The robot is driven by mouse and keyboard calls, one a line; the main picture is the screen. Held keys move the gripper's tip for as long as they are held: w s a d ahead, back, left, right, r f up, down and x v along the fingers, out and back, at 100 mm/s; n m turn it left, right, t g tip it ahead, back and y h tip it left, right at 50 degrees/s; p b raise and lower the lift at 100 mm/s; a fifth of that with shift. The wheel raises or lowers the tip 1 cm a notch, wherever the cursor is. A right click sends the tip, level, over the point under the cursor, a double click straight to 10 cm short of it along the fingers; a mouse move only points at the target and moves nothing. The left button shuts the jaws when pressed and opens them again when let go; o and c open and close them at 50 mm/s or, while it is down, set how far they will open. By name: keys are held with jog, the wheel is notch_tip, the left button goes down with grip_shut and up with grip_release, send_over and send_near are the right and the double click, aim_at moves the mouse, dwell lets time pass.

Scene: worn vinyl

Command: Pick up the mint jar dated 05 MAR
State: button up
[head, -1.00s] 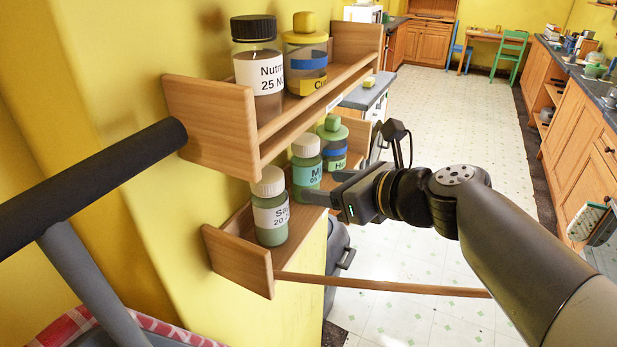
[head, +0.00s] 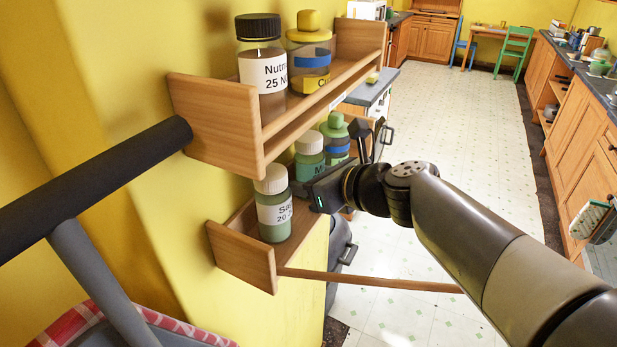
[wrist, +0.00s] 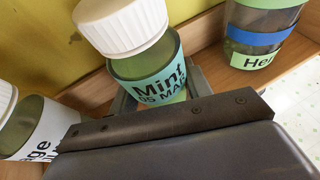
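The mint jar (wrist: 150,75) has a white ribbed lid, green contents and a teal label reading "Mint 05 MAR". It stands on the lower wooden shelf and also shows in the head view (head: 309,158), its lower part hidden by my gripper. My gripper (wrist: 160,95) is at the jar, with a grey finger on each side of it. The fingers look open around the jar; their contact with the glass is mostly hidden by the gripper body.
A white-lidded sage jar (head: 273,205) stands close on the left. A green-lidded jar with a blue band (head: 335,140) stands on the right. The upper shelf (head: 215,120) overhangs, holding a black-lidded jar (head: 262,70) and a yellow-lidded jar (head: 309,55). A front rail (head: 370,281) runs along the lower shelf.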

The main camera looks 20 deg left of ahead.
jog(key=c, duration=0.5)
